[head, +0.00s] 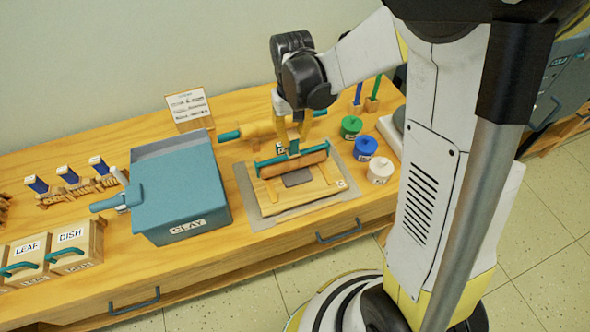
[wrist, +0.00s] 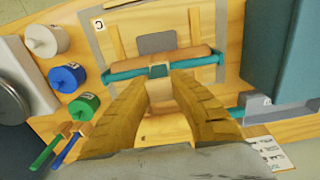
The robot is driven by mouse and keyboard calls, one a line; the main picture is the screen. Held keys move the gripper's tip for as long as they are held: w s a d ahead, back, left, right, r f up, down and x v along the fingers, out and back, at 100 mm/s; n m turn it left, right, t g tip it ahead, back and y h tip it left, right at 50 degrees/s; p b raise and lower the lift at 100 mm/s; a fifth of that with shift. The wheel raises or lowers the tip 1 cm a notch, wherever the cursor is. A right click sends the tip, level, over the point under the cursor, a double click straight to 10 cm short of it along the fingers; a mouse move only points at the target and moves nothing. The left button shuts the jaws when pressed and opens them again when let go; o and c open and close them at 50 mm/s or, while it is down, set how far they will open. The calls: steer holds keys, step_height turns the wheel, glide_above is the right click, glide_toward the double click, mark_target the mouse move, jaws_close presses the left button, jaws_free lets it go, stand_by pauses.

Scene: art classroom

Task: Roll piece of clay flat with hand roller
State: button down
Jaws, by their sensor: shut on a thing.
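The hand roller has a wooden cylinder (head: 303,161) and a teal frame, and it lies crosswise over the wooden board (head: 270,204). My gripper (head: 289,148) comes down from above and is shut on the teal grip at the middle of the roller; in the wrist view both fingertips (wrist: 160,73) close on it. The piece of clay (head: 298,178) is a dark grey slab on the board, just in front of the roller; it also shows in the wrist view (wrist: 157,42). Part of it may be hidden under the roller. I cannot tell whether they touch.
A blue-grey clay box (head: 180,195) stands left of the board. Green (head: 351,127), blue (head: 366,148) and white (head: 380,170) lidded pots stand to the right. A rolling pin with a teal handle (head: 229,135) lies behind. Leaf and dish boxes (head: 75,248) are far left.

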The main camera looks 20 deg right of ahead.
steer(key=shift+w+f, duration=0.2)
steer(key=shift+w, duration=0.4)
steer(key=shift+s+r, duration=0.15)
steer(key=shift+s, duration=1.45)
steer(key=s, duration=0.3)
steer(key=shift+f, duration=0.2)
steer(key=shift+w, duration=0.1)
